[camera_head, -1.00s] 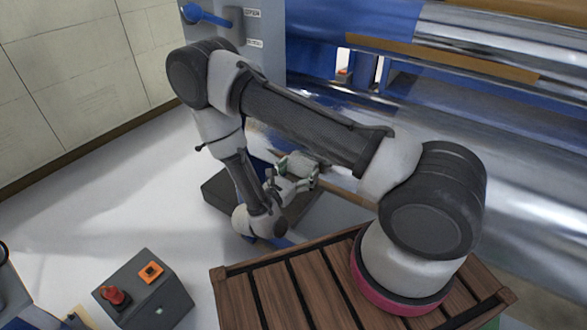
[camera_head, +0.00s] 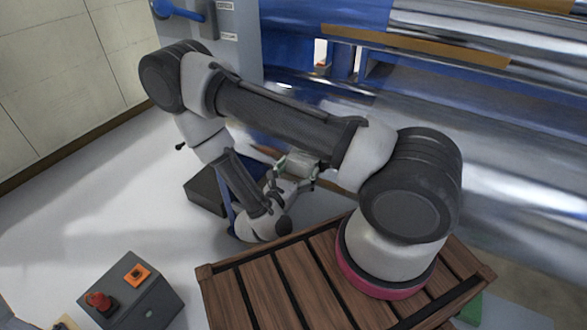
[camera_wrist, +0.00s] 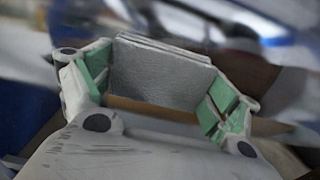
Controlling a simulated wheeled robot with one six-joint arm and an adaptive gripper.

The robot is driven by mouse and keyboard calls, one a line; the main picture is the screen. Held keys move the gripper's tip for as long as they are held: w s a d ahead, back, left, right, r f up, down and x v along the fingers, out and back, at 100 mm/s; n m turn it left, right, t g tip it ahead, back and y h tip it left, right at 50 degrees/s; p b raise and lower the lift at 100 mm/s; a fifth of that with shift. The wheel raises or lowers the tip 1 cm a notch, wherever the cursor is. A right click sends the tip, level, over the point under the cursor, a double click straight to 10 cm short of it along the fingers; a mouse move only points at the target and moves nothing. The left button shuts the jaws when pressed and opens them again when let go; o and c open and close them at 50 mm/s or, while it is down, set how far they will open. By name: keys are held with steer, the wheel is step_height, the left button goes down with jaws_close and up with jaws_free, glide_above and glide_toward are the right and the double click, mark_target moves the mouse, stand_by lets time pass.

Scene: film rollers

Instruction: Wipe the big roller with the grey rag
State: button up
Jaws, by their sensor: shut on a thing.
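My gripper (camera_head: 298,176) is shut on the folded grey rag (camera_wrist: 160,74). In the wrist view the rag sits between the two green-padded fingers, its flat face toward the camera. In the head view the rag (camera_head: 299,163) is small and pale, below my forearm and close to the big roller's left end. The big roller (camera_head: 480,160) is a shiny silver cylinder running across the right side, partly hidden behind my arm. I cannot tell whether the rag touches it.
A wooden slatted crate top (camera_head: 265,290) lies under my arm's base. A grey control box (camera_head: 140,300) with a red button (camera_head: 98,301) stands at lower left. A dark block (camera_head: 206,192) sits on the floor behind the gripper. Open pale floor lies at left.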

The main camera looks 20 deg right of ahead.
mark_target(272, 152)
steer(key=shift+s+d, duration=0.5)
steer(key=shift+s, duration=0.2)
steer(key=shift+w+a, duration=1.35)
steer(key=shift+w, duration=0.55)
steer(key=shift+w+a, duration=1.3)
steer(key=shift+w, duration=0.6)
steer(key=shift+w+a, duration=1.35)
steer(key=shift+w, duration=0.55)
steer(key=shift+v, duration=3)
steer(key=v, duration=0.3)
